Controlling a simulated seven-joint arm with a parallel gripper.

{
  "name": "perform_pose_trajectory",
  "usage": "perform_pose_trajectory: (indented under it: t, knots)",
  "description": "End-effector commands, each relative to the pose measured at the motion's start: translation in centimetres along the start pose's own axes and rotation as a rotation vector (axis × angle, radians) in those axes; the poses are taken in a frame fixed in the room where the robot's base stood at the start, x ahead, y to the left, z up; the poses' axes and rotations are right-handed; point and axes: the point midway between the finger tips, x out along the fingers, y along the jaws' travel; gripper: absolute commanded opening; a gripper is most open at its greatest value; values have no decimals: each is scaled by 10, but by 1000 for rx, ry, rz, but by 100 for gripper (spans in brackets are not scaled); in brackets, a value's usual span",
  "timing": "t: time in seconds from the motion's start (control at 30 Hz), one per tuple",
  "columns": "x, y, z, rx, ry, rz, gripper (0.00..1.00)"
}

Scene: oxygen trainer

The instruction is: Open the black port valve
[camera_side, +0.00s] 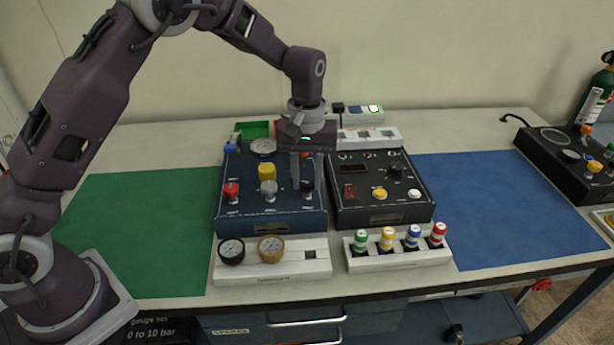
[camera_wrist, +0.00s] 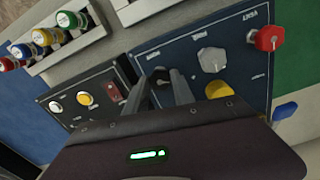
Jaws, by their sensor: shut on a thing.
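The black port valve (camera_side: 307,187) is a small dark knob at the front right of the dark blue panel (camera_side: 262,222). My gripper (camera_side: 307,180) comes down from above with one finger on each side of it. In the wrist view my gripper (camera_wrist: 161,92) is shut on the black valve (camera_wrist: 159,75), which is partly hidden by the fingers. A grey valve (camera_side: 268,188) and a red valve (camera_side: 232,190) stand to its left in the side view. The handle's exact angle is hard to tell.
A yellow knob (camera_side: 267,171) and a gauge (camera_side: 263,147) sit on the blue panel. A black panel (camera_side: 381,209) stands close on the right. White racks with two gauges (camera_side: 231,251) and several coloured bottles (camera_side: 387,238) stand in front. The green mat (camera_side: 140,230) and blue mat (camera_side: 510,205) are clear.

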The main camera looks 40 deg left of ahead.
Motion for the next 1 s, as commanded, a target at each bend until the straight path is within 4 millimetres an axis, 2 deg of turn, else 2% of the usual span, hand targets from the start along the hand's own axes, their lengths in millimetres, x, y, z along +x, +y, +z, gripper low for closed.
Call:
perform_pose_trajectory:
  t: [0.6, 1.0]
  knots:
    - [-2, 1, -1, -575, 3, 4, 0]
    - [-2, 1, -1, -855, 2, 5, 0]
